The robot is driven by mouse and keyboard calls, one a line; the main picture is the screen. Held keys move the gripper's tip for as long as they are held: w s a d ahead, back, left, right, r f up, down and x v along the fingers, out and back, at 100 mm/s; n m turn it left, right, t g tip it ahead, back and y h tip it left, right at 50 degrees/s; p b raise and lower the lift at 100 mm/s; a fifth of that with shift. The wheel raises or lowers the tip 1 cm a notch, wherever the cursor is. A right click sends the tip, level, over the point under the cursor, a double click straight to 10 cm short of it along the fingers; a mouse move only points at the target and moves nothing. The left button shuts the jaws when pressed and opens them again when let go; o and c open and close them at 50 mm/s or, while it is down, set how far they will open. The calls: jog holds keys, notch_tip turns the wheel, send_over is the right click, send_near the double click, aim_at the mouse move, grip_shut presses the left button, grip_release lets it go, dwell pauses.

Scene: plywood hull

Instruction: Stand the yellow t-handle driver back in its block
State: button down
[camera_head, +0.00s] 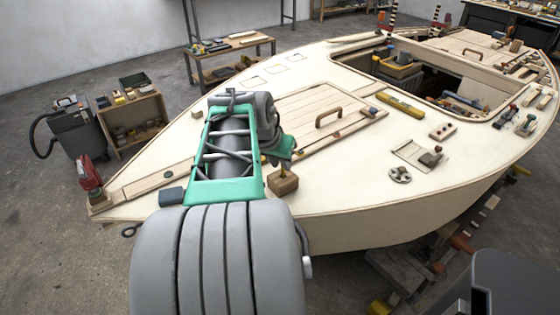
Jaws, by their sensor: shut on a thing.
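The wooden block (283,183) sits on the pale deck, in front of the hatch panel. My gripper (283,161) is directly above the block, pointing down. It is shut on the yellow t-handle driver (283,172), of which only a short yellow part shows between the jaws and the block top. The handle is mostly hidden by my gripper and wrist. The driver looks about upright and its lower end meets the block's top in the picture. I cannot tell whether it is inside a hole or just above it.
A hatch panel with a wooden handle (329,117) lies behind the block. A yellow level (400,106), a small holed wooden block (442,131) and a round grey fitting (400,174) lie to the right. A dark blue item (172,196) lies left. Deck right of the block is clear.

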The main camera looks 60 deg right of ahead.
jog(key=shift+f+b, duration=1.15)
jog(key=shift+f, duration=0.4)
jog(key=c, duration=1.2)
grip_release()
jog(key=p+v, duration=0.1)
jog(key=v, duration=0.6)
jog(key=shift+a+r, duration=0.2)
jog(key=shift+r, duration=0.15)
